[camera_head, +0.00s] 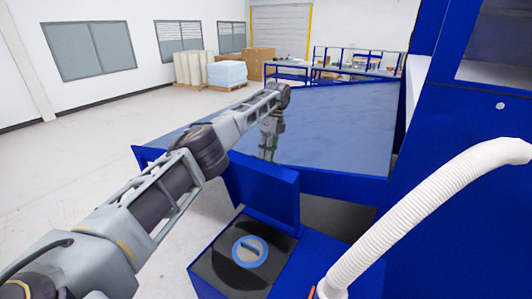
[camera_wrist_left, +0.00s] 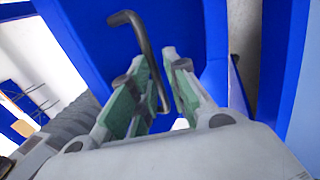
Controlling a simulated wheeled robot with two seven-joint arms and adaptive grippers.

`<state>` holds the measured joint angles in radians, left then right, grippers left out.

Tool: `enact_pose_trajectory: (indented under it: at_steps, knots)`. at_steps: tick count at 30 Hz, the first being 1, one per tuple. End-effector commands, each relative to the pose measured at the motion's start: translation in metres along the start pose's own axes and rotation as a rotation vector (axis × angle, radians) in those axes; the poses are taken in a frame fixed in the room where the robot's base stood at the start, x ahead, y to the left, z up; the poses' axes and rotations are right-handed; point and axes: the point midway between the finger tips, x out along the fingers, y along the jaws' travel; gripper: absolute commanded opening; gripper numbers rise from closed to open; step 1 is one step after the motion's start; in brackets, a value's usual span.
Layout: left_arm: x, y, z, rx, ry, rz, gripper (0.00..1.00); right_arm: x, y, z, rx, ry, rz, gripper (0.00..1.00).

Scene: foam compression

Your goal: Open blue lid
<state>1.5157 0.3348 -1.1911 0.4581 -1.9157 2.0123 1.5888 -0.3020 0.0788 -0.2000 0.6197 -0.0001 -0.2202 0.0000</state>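The blue lid (camera_head: 264,192) stands raised at the back edge of a blue box in the head view. My left gripper (camera_head: 267,152) points down just behind the lid's top edge, and its lower end is partly hidden. In the left wrist view, a dark bent handle (camera_wrist_left: 146,42) stands out from a blue panel (camera_wrist_left: 190,25). My left gripper's green-padded fingers (camera_wrist_left: 158,88) are apart, with the handle's bar between them. I cannot tell whether the handle touches a pad. My right gripper is in neither view.
The box's dark top (camera_head: 224,266) carries a round blue-rimmed disc (camera_head: 250,252). A white ribbed hose (camera_head: 420,205) arches at the right beside a tall blue machine (camera_head: 480,130). A wide blue-edged table (camera_head: 340,125) lies behind the lid. Open floor (camera_head: 90,160) is at the left.

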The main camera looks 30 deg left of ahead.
Motion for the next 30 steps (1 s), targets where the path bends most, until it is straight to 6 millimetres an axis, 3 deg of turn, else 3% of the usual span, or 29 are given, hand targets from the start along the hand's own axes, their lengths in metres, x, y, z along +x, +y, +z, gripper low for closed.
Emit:
enact_pose_trajectory:
  at_steps: [1,4,30]
  knots:
    - [0.0159,-0.0048,-0.0051,0.006,0.002,0.010,0.19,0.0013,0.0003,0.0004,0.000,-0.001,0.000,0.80]
    - [0.0159,-0.0048,-0.0051,0.007,0.002,0.010,0.32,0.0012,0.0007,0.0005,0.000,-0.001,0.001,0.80]
    - [0.0107,-0.0032,-0.0043,0.006,0.002,0.008,0.32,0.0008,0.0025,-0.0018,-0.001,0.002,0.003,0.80]
